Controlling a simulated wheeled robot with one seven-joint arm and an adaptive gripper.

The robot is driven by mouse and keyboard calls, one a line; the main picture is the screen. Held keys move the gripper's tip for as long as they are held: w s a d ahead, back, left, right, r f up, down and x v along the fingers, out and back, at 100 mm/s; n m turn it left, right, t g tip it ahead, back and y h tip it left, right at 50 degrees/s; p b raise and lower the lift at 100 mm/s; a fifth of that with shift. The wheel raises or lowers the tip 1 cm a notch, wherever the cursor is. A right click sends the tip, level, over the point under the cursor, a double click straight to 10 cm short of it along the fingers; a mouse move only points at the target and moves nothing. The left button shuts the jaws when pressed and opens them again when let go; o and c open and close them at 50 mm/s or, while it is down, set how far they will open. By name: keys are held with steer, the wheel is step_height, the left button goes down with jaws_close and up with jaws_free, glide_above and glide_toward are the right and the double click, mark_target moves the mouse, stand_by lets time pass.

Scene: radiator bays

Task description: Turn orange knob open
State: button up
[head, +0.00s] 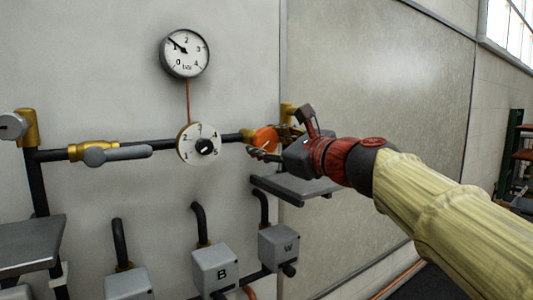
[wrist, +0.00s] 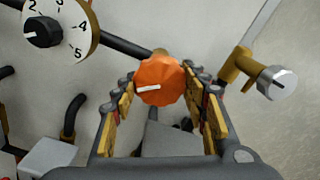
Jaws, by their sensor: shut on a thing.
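The orange knob (head: 265,138) sits on a brass valve at the right end of the dark pipe in the head view. In the wrist view the orange knob (wrist: 160,80) is faceted, with a white pointer mark toward its lower left. My gripper (head: 268,148) reaches it from the right. In the wrist view my gripper (wrist: 160,90) has one finger on each side of the knob, shut on it. The far side of the knob and the valve stem are mostly hidden.
A white numbered dial (head: 200,145) with a black knob is left of the orange knob. A pressure gauge (head: 185,53) hangs above. A lever valve (head: 110,154) is at left. A silver-capped brass valve (wrist: 276,82) stands close right. A grey shelf (head: 295,187) lies below my gripper.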

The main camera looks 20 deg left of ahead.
steer(key=n+b, duration=0.4)
steer(key=n, duration=0.2)
steer(key=shift+w+f, duration=0.1)
steer(key=n+b, duration=0.4)
steer(key=n, duration=0.1)
steer(key=shift+d+n, duration=0.1)
steer(key=shift+n, duration=0.3)
steer(key=n+b, duration=0.4)
steer(key=n, duration=0.2)
steer(key=shift+r, duration=0.2)
steer(key=n+b, duration=0.2)
steer(key=n, duration=0.3)
steer(key=shift+n, duration=0.4)
steer(key=n+b, duration=0.3)
steer(key=n, duration=0.3)
steer(key=shift+a, duration=0.2)
steer(key=n+b, duration=0.1)
steer(key=n, duration=0.4)
steer(key=shift+a+n, duration=0.1)
steer(key=shift+n, duration=0.3)
steer(key=n+b, duration=0.2)
steer(key=n, duration=0.4)
steer(key=shift+f, duration=0.1)
steer(key=n, duration=0.5)
steer(key=shift+s+b, duration=0.2)
steer(key=shift+b, duration=0.15)
